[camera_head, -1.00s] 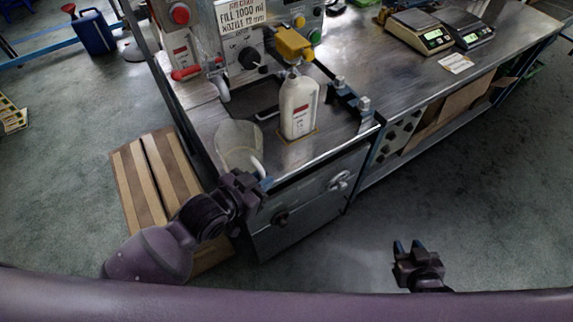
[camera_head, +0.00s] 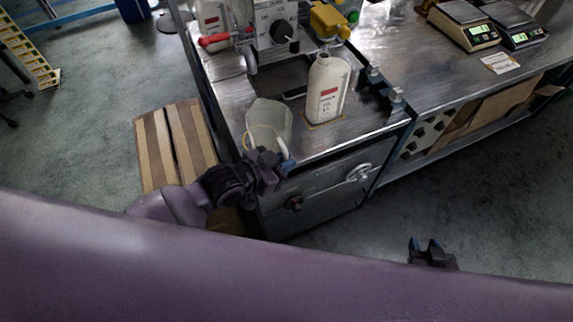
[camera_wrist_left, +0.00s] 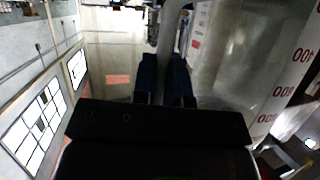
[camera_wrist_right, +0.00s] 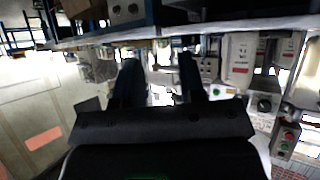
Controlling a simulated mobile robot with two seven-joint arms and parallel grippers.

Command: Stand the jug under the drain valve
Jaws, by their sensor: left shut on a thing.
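The translucent jug (camera_head: 270,115) is at the left front of the steel bench top, in front of and just right of the grey spout (camera_head: 251,62) with the red lever (camera_head: 214,40). My left gripper (camera_head: 284,162) is shut on the jug's pale handle at the bench's front edge. The handle (camera_wrist_left: 169,30) also shows between the fingers in the left wrist view, beside the clear jug wall (camera_wrist_left: 240,50) with red markings. I cannot tell whether the jug's base touches the bench. My right gripper (camera_head: 427,246) is open and empty, low in front of the bench.
A white bottle (camera_head: 327,90) with a red label stands right of the jug, under the yellow nozzle (camera_head: 329,20). Two scales (camera_head: 464,28) stand further right. A slatted wooden pallet (camera_head: 177,145) lies on the floor at left.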

